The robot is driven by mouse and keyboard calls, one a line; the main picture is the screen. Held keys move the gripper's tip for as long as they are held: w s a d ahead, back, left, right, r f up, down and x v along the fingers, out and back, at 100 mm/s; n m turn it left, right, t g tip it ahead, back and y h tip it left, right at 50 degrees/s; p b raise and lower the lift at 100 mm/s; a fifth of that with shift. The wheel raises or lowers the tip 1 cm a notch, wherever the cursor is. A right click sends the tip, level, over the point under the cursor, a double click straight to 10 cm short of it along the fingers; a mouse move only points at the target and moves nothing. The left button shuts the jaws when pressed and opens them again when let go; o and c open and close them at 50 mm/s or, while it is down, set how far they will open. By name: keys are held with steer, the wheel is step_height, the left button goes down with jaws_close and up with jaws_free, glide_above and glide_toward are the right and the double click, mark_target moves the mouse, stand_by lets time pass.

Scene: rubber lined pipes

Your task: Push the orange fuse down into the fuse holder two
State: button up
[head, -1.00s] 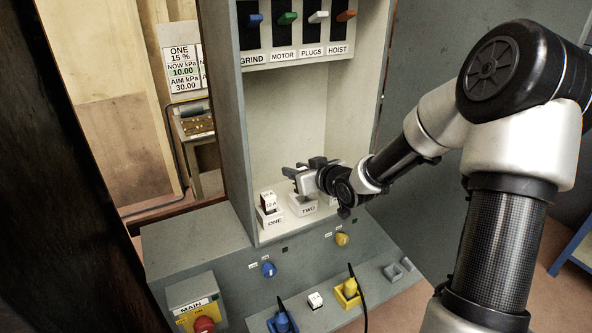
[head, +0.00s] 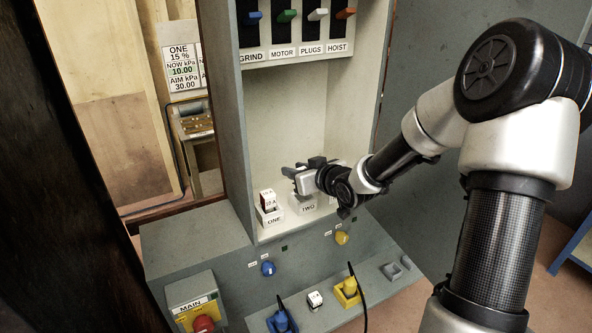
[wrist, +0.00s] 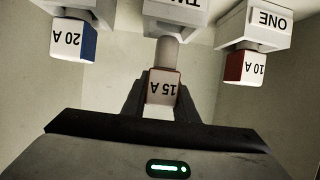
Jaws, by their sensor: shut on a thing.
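In the wrist view, my gripper (wrist: 160,100) is shut on the orange fuse (wrist: 163,84), a block with a white face marked 15 A and dull orange-brown edges. A grey cylindrical body (wrist: 168,53) shows between this block and fuse holder two (wrist: 175,12), a white block at the top centre. The body's end meets the holder's mouth; how deep it sits, I cannot tell. In the head view, my gripper (head: 300,176) is just above holder two (head: 306,207), and hides most of the fuse.
Holder one (head: 270,215) with a red 10 A fuse (wrist: 246,67) stands beside holder two. On the other side is a holder with a blue 20 A fuse (wrist: 73,42). Cabinet walls close in both sides. Switches (head: 284,17) are above; knobs and plugs are below.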

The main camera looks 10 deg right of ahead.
steer(key=shift+f+b, duration=1.4)
steer(key=shift+f, duration=0.35)
steer(key=o, duration=1.1)
steer(key=shift+o, duration=0.2)
steer(key=shift+r, duration=0.1)
step_height(320, 180, up, 8)
steer(key=p, duration=0.7)
